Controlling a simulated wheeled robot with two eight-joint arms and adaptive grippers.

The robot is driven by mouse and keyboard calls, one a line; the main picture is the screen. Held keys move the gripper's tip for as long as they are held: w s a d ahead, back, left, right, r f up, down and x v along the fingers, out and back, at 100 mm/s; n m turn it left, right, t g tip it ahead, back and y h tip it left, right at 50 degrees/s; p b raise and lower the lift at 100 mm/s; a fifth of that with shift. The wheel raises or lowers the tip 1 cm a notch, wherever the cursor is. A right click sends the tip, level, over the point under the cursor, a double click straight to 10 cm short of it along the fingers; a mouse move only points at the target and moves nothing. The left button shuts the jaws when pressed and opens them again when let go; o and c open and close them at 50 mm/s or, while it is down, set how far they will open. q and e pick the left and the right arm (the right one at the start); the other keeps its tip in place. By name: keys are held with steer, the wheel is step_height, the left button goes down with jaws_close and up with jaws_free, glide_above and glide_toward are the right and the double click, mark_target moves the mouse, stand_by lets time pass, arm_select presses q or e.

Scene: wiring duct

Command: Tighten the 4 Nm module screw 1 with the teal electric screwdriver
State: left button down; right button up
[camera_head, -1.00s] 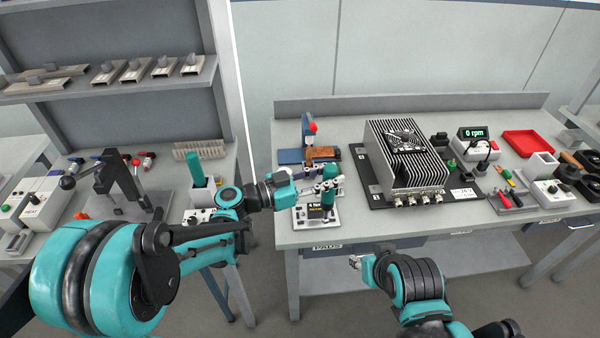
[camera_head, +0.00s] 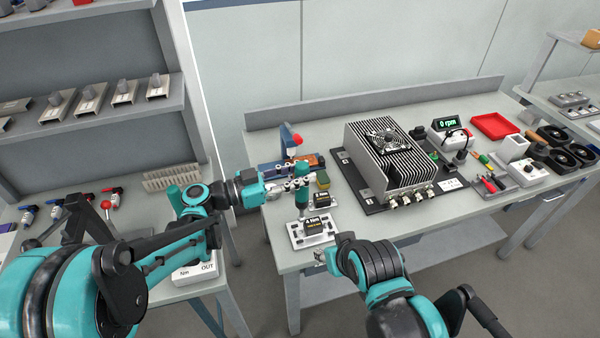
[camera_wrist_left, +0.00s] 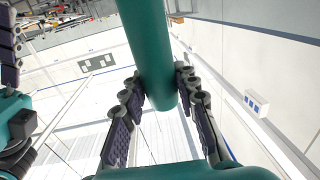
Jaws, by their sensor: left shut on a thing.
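The teal electric screwdriver (camera_head: 302,198) stands roughly upright in my left gripper (camera_head: 292,187), above the left part of the module labelled 4 Nm (camera_head: 297,240). Whether its tip touches a screw is too small to tell. In the left wrist view the teal screwdriver body (camera_wrist_left: 152,55) runs between the two fingers of my left gripper (camera_wrist_left: 160,92), which are closed around it. The individual screws cannot be told apart. My right gripper (camera_head: 321,257) is by the table's front edge, just below the module; its jaws are too small to read.
A second small module (camera_head: 320,201) sits just behind the first. A finned heatsink unit (camera_head: 385,165) stands to the right on a dark plate. A blue fixture with a red knob (camera_head: 297,139) is behind the gripper. A box reads 0 rpm (camera_head: 447,124). A red tray (camera_head: 494,126) lies farther right.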

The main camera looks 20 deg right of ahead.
mark_target(299, 191)
arm_select(q)
steer(key=shift+w+a+f, duration=0.1)
steer(key=shift+w+a, duration=0.05)
steer(key=shift+a, duration=0.05)
steer(key=shift+f+b, duration=2.25)
steer(key=shift+f, duration=0.25)
steer(key=shift+f+b, duration=0.65)
steer(key=shift+b, duration=0.05)
